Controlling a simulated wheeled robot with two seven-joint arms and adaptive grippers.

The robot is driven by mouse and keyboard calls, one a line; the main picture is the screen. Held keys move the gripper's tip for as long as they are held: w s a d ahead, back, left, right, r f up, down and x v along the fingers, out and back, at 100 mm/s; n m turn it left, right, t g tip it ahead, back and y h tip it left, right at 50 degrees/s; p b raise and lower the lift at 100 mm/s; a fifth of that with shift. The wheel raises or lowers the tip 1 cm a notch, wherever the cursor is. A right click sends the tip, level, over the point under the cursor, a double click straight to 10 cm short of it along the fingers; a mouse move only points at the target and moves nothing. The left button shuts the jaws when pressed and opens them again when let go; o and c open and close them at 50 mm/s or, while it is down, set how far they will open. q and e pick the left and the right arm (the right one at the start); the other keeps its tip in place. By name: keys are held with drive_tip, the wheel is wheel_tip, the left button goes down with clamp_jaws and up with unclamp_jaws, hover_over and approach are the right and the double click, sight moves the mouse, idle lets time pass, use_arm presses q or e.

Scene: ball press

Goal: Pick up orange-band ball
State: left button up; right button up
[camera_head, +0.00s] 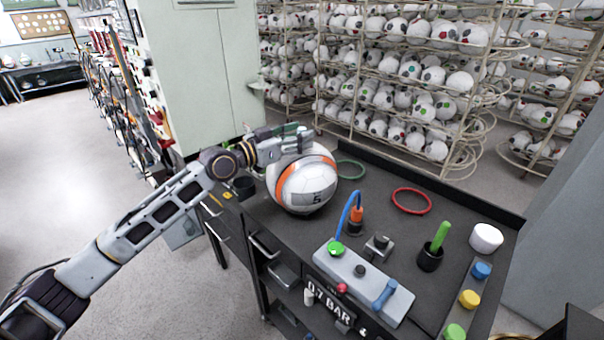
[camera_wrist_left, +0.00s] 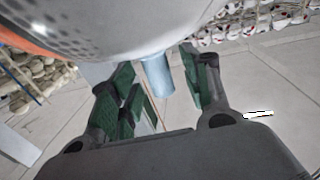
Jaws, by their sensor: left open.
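The orange-band ball (camera_head: 307,187) is white with an orange stripe and a dark "5" patch. It rests at the left side of the dark workbench (camera_head: 385,265). My left gripper (camera_head: 300,138) is at the top back of the ball, with its fingers partly hidden behind and above it. In the left wrist view the ball (camera_wrist_left: 150,25) fills the top, close above the open fingers (camera_wrist_left: 160,90). The gap between the fingers shows floor and a pale blue cylinder, and no ball sits between them. I cannot tell if the fingers touch the ball.
A grey pump box (camera_head: 360,285) with a blue hose stands in front of the ball. A red ring (camera_head: 411,201), a green ring (camera_head: 350,169), a green-handled tool (camera_head: 440,237) and a white cup (camera_head: 486,238) are on the bench. Racks of balls (camera_head: 400,80) stand behind.

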use_arm(q)
drive_tip(key=shift+w+d, duration=0.45)
drive_tip(key=shift+d, duration=0.15)
drive_tip(key=shift+c, duration=0.3)
clamp_jaws()
drive_tip(key=shift+r, duration=0.1)
